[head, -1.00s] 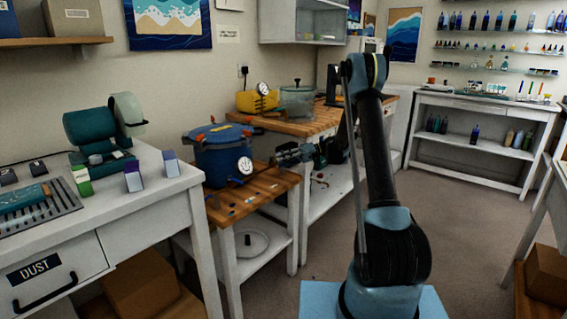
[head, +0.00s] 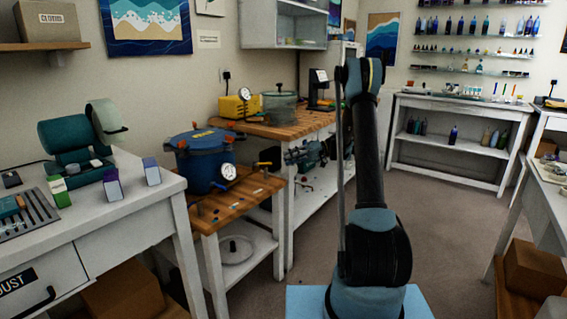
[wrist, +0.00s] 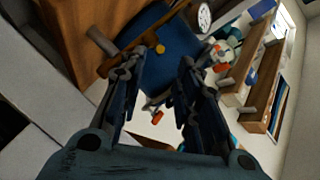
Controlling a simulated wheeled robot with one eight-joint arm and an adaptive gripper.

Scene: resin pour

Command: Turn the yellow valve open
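A blue pressure pot (head: 205,165) with orange lid knobs and a round gauge (head: 229,172) stands on the low wooden-topped cart. A small yellow-orange handle (head: 262,165), apparently the valve, shows right of the gauge. In the wrist view the blue pot (wrist: 165,32) lies beyond the fingers, with a small yellow knob (wrist: 160,49) and an orange-brown bar (wrist: 130,52) close to the left finger. I cannot tell which of these is the valve. My gripper (wrist: 160,68) is open with nothing between its fingers. In the head view my gripper (head: 305,154) is right of the pot, partly behind my arm.
The cart's wooden top (head: 245,190) holds small loose pieces. A taller wooden bench (head: 300,122) behind carries a yellow pump (head: 240,103) and a clear chamber (head: 280,106). A white workbench (head: 140,205) is at left. Floor (head: 450,220) on the right is clear.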

